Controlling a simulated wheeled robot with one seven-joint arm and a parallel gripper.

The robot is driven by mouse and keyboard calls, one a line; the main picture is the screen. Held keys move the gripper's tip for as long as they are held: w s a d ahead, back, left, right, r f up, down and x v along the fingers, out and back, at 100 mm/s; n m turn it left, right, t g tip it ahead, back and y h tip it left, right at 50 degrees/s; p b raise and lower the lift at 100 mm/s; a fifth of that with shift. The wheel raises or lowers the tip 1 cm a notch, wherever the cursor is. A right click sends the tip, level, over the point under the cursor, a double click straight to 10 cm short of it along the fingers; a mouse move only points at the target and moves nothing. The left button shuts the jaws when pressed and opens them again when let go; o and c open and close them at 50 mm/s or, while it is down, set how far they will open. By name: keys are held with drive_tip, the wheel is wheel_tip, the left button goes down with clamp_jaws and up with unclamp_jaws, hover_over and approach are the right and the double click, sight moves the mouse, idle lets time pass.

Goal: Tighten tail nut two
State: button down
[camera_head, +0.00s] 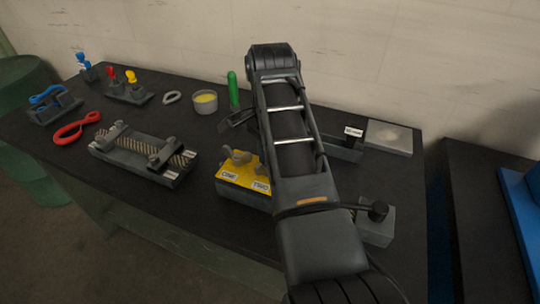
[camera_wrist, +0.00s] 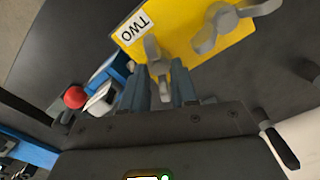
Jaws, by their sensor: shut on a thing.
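The yellow block (camera_head: 243,189) carries labels ONE and TWO, and grey wing nuts stand on its top. It also shows in the wrist view (camera_wrist: 180,22). There, tail nut two (camera_wrist: 152,48) is the grey wing nut beside the TWO label. My gripper (camera_wrist: 161,72) is shut on this nut, with a finger on each side of its wing. The other wing nut (camera_wrist: 220,25), nut one, stands apart to the right. In the head view my arm covers the right part of the block, and my gripper's hold is hidden.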

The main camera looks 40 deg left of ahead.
drive_tip(key=m, duration=0.6)
drive_tip(key=shift+r+m, duration=0.2)
drive_tip(key=shift+m, duration=0.2)
drive_tip(key=shift+d, duration=0.1)
idle(1.0)
drive_tip(key=c, duration=1.2)
unclamp_jaws()
drive_tip(key=shift+s+f, duration=0.1)
